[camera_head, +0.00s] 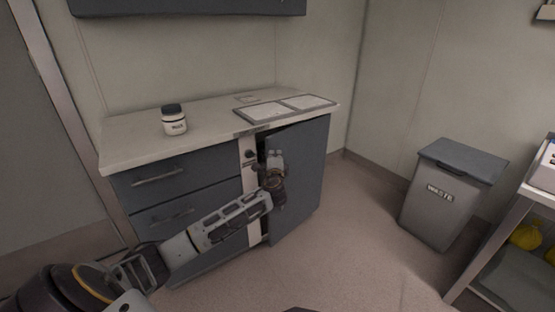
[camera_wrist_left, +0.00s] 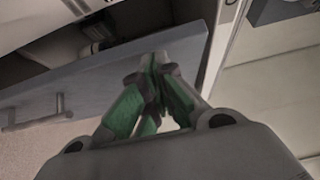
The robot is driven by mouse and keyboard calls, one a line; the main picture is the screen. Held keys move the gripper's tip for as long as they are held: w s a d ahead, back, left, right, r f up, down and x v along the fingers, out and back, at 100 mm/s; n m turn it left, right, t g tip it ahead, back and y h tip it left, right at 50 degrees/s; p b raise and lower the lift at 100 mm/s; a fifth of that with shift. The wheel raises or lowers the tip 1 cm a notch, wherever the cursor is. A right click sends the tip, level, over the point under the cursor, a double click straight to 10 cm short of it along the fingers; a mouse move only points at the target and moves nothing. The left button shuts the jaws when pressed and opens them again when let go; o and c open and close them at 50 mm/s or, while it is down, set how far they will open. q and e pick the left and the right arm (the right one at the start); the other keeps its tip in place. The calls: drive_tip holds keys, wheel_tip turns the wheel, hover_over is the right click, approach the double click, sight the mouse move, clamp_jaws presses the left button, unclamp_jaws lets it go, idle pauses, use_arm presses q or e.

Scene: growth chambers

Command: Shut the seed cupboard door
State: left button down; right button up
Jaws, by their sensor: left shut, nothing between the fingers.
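The seed cupboard door (camera_head: 304,165) is a dark blue-grey panel at the right of the low counter unit. It stands ajar, with a dark gap along its left side. In the left wrist view the door (camera_wrist_left: 190,48) crosses behind the fingers, with its bar handle (camera_wrist_left: 35,115) at the left and the dark cupboard inside (camera_wrist_left: 68,45) beyond it. My left gripper (camera_head: 275,157) is shut and empty at the upper left part of the door; its fingertips (camera_wrist_left: 160,66) overlap the panel in the wrist view. I cannot tell whether they touch it. My right gripper is out of view.
The counter top (camera_head: 215,130) holds a white jar (camera_head: 174,122) with a dark lid and flat trays (camera_head: 285,108). Drawers (camera_head: 185,180) are left of the door. A grey waste bin (camera_head: 445,190) and a shelf rack (camera_head: 500,240) stand at the right. Floor between is clear.

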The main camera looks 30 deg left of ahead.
sight(267, 152)
use_arm(q)
drive_tip(key=a, duration=0.4)
drive_tip(key=shift+w+a, duration=0.4)
drive_tip(key=shift+d, duration=0.15)
idle(0.4)
